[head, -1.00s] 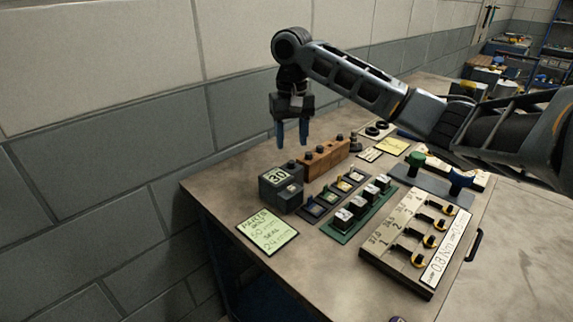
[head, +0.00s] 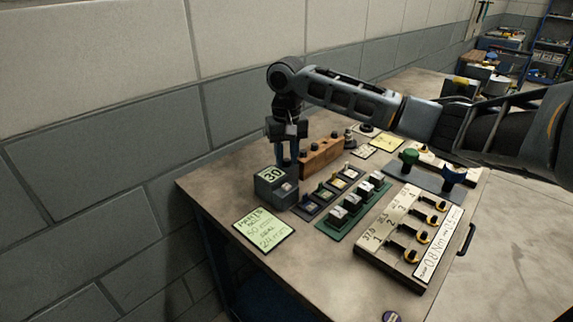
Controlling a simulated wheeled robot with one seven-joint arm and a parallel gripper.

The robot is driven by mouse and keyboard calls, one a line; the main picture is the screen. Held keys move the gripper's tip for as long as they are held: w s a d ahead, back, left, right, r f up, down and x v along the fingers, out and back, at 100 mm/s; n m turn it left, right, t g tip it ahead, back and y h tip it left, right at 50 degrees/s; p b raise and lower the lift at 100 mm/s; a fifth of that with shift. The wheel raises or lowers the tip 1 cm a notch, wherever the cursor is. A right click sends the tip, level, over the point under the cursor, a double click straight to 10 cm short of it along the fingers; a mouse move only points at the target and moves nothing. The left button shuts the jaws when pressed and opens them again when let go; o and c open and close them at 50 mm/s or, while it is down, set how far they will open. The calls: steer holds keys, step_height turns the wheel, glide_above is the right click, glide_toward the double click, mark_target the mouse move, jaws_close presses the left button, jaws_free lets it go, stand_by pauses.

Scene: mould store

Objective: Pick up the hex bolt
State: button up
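A brown wooden block (head: 322,158) stands on the table with several dark bolt-like heads (head: 316,145) along its top. Which of them is the hex bolt is too small to tell. My gripper (head: 287,163) points straight down at the left end of this block, just behind the dark grey box marked 30 (head: 273,188). Its two blue fingers are apart, with a gap between them. The fingertips are low, near the height of the block's top; whether they touch anything or have a bolt between them cannot be told.
Right of the box are a tray with small compartments (head: 327,193), a green rack of pale blocks (head: 353,204) and a panel with several black-and-yellow pieces (head: 408,240). Green and blue knobs (head: 410,157) stand behind. A green note (head: 263,229) lies front left. A wall runs along the left.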

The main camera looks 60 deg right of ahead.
mark_target(288, 159)
jaws_close()
steer(key=shift+r, duration=0.5)
steer(key=r, duration=0.1)
steer(key=r+b, duration=0.1)
steer(key=r, duration=0.1)
steer(key=shift+s+d+r, duration=0.15)
steer(key=shift+d, duration=0.05)
steer(key=s+d+r, duration=0.7)
steer(key=s+d, duration=0.1)
step_height(288, 159, up, 7)
steer(key=p, duration=0.5)
steer(key=shift+w+p, duration=0.15)
steer(key=shift+p, duration=0.2)
stand_by(0.4)
steer(key=shift+w, duration=0.1)
